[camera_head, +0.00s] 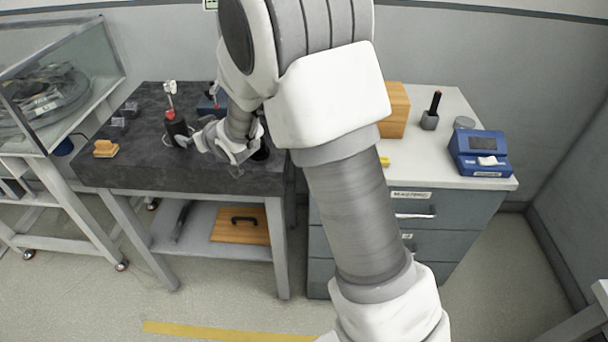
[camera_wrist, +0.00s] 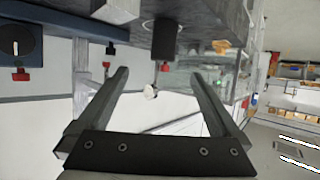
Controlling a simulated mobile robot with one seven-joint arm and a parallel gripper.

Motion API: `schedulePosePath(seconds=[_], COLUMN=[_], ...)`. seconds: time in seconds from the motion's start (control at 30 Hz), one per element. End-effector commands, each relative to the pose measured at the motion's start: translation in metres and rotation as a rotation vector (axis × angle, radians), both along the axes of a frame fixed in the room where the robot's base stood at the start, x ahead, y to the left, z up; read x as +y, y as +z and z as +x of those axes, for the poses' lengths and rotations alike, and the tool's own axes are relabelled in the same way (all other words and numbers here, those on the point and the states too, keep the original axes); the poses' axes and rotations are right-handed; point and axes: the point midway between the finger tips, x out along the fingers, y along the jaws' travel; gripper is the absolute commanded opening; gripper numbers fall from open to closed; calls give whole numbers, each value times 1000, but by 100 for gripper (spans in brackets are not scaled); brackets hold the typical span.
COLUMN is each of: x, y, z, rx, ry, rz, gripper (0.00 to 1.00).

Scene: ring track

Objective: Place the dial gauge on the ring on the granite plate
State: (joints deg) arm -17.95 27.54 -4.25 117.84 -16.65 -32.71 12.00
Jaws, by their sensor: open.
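A black cylinder with a red collar and a pale top, which I take to be the dial gauge (camera_head: 176,126), stands upright on the dark granite plate (camera_head: 135,170). A pale ring outline (camera_wrist: 178,27) shows around its base in the wrist view, where the picture is upside down. There the gauge (camera_wrist: 164,40) appears beyond my fingertips, with its red collar and pale end between them. My gripper (camera_head: 190,141) is open and empty close to the right of the gauge; it also shows in the wrist view (camera_wrist: 158,72). I see no finger contact.
An orange-yellow block (camera_head: 105,149) and small grey blocks (camera_head: 118,122) lie on the plate's left side. A blue item (camera_head: 208,104) stands behind my gripper. A glass-sided case (camera_head: 60,85) is at left. The right cabinet holds a wooden block (camera_head: 396,110) and a blue device (camera_head: 480,152).

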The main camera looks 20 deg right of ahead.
Motion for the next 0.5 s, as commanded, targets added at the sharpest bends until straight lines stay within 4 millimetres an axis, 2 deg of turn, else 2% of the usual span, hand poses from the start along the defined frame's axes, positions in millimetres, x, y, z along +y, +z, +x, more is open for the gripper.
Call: schedulePosePath(seconds=[0.03,0.17,0.27,0.5], x=[-10,-44,-72,-128], y=[13,43,65,102], z=[-3,-23,-47,-125], rx=[6,60,116,264], ry=[-21,-93,-152,-267], rz=[-8,-42,-67,-109], gripper=[100,100,100,100])
